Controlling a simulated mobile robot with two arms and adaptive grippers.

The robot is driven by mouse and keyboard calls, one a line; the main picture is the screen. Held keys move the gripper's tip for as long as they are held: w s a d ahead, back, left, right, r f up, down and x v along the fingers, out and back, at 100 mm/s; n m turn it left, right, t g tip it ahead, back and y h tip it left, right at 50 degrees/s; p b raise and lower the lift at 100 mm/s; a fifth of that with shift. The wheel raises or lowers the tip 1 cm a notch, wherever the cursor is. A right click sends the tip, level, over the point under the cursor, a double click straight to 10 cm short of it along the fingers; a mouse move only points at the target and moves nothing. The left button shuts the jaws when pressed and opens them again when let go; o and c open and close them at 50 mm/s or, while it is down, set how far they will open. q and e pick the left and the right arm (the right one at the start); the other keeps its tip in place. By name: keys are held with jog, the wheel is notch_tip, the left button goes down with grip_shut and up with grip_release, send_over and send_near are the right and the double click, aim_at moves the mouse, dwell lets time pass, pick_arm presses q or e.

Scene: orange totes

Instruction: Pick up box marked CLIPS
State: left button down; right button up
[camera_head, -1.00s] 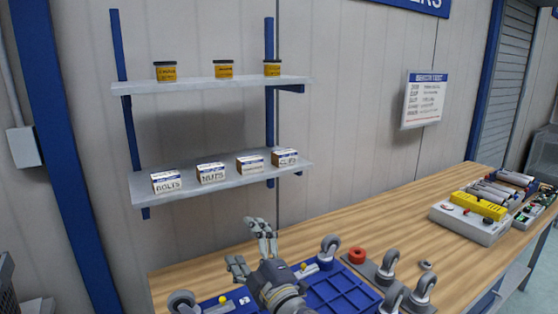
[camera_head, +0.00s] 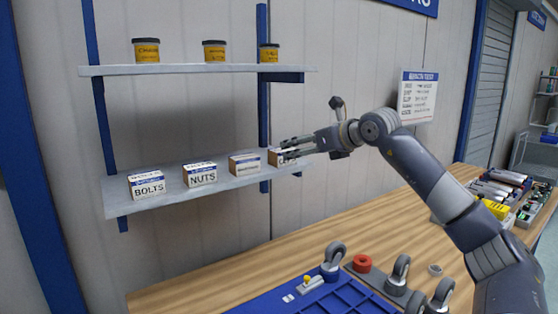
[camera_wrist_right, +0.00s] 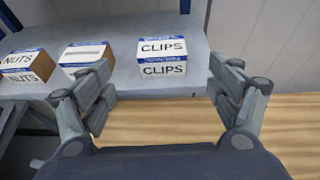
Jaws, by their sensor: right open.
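The box marked CLIPS (camera_wrist_right: 162,57) sits at the end of the lower shelf, seen between my open fingers in the right wrist view. In the head view the CLIPS box (camera_head: 274,158) is the rightmost box, partly hidden behind my right gripper (camera_head: 292,150). My right gripper also shows in the right wrist view (camera_wrist_right: 165,98). It is open and empty, with a finger on either side of the box's line and the box a little beyond the fingertips. My left gripper is not in view.
The lower shelf (camera_head: 222,185) also holds the NUTS box (camera_head: 200,174), the BOLTS box (camera_head: 147,186) and a box with small lettering (camera_head: 245,165) beside CLIPS. An upper shelf (camera_head: 185,70) with yellow jars is above. A wooden bench (camera_head: 300,248) with casters is below.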

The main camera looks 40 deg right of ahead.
aim_at(288, 150)
jog(key=p+x, duration=0.1)
jog(key=x, duration=0.1)
jog(key=p+x, duration=0.1)
jog(key=x, duration=0.1)
jog(key=shift+w+d, duration=0.25)
jog(key=shift+w+f+p, duration=0.15)
jog(key=shift+w+p, duration=0.15)
jog(key=shift+w+f+p, duration=0.1)
jog(key=shift+w+p, duration=0.3)
jog(key=shift+w, duration=0.05)
jog(key=p+x, duration=0.2)
jog(key=x, duration=0.2)
jog(key=shift+p, duration=0.35)
jog(key=shift+w+f, duration=0.25)
jog(key=shift+s, duration=0.1)
jog(key=shift+c, duration=0.5)
jog(key=shift+r, duration=0.1)
jog(key=c, duration=1.3)
